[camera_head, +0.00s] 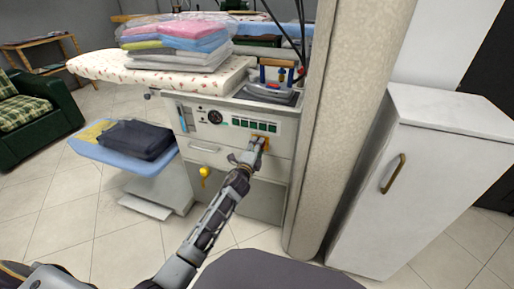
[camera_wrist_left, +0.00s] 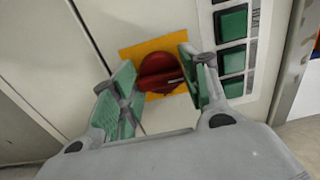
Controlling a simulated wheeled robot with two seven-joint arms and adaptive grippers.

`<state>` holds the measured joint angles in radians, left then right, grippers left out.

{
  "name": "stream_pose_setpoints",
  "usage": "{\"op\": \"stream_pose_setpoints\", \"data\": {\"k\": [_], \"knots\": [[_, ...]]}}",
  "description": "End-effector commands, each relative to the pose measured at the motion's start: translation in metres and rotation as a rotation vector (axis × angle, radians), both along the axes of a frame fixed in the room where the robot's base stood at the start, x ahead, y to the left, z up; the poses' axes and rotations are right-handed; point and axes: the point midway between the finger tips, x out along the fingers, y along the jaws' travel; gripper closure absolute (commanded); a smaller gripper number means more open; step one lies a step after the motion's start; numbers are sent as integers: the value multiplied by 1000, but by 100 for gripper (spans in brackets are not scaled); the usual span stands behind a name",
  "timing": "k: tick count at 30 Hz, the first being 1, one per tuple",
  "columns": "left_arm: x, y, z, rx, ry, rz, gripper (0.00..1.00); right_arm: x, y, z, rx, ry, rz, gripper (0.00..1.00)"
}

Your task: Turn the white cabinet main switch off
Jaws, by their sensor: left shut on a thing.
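The main switch is a round red knob (camera_wrist_left: 160,73) with a raised grip bar, on a yellow plate (camera_wrist_left: 144,48) on the front of the white cabinet (camera_head: 202,146). In the head view the yellow plate (camera_head: 265,140) shows just below a row of green buttons, and my gripper hides the knob. My left gripper (camera_head: 254,147) reaches the panel. In the left wrist view its green-padded fingers (camera_wrist_left: 158,88) are on either side of the knob's bar, shut on it. The bar lies roughly crosswise between the fingers. My right gripper is out of view.
Green buttons (camera_wrist_left: 232,55) sit close beside the right finger. A beige pillar (camera_head: 345,120) and white cupboard (camera_head: 425,190) stand to the right.

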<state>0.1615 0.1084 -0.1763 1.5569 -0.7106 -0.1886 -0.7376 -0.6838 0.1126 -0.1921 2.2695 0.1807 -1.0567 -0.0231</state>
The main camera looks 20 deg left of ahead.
Motion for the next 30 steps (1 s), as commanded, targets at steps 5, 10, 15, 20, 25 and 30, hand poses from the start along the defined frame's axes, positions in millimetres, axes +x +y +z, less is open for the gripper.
{"op": "stream_pose_setpoints", "data": {"k": [5, 10, 15, 20, 25, 30], "knots": [[0, 0, -2, -20, 4, 1, 79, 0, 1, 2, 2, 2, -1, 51], [0, 1, -2, -21, 4, 1, 79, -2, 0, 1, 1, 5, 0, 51], [0, 1, -2, -21, 4, 1, 51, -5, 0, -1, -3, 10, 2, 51], [0, 0, -1, -20, 3, 1, 33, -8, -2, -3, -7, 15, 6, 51], [0, 0, -1, -19, 2, 0, 33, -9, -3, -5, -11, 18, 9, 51], [0, 0, 0, -19, 2, 0, 33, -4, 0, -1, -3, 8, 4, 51]]}}
